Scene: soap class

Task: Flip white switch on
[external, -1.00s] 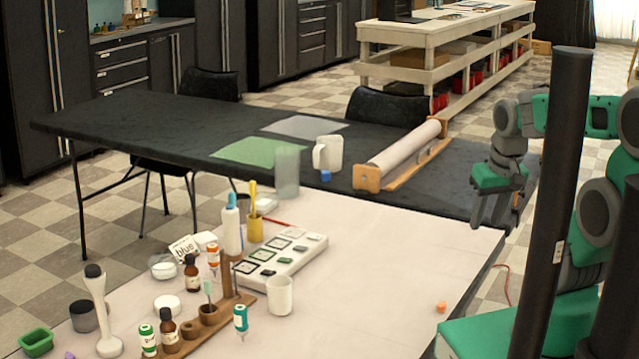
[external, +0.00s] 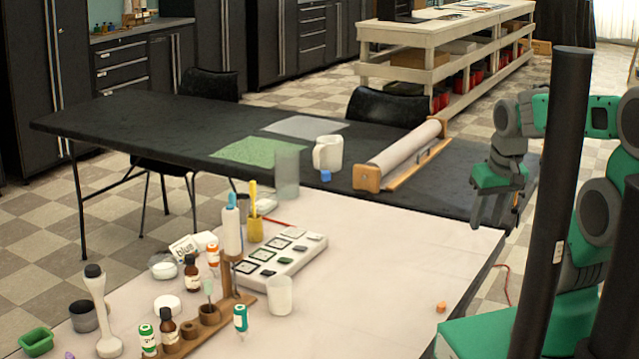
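A white panel (external: 290,266) lies on the pale table, left of the middle of the view. It carries a row of dark-rimmed squares and, beside it, a row of small switches. Most of the small switches look dark or greenish. The one at the far right end (external: 315,237) looks pale and may be the white switch; its position, on or off, is too small to tell. My gripper (external: 490,212) hangs at the right, past the table's far right corner and well apart from the panel. Its fingers are too small and dark to tell open from shut.
A white cup (external: 279,296) stands close in front of the panel. The table between the panel and my arm is mostly clear.

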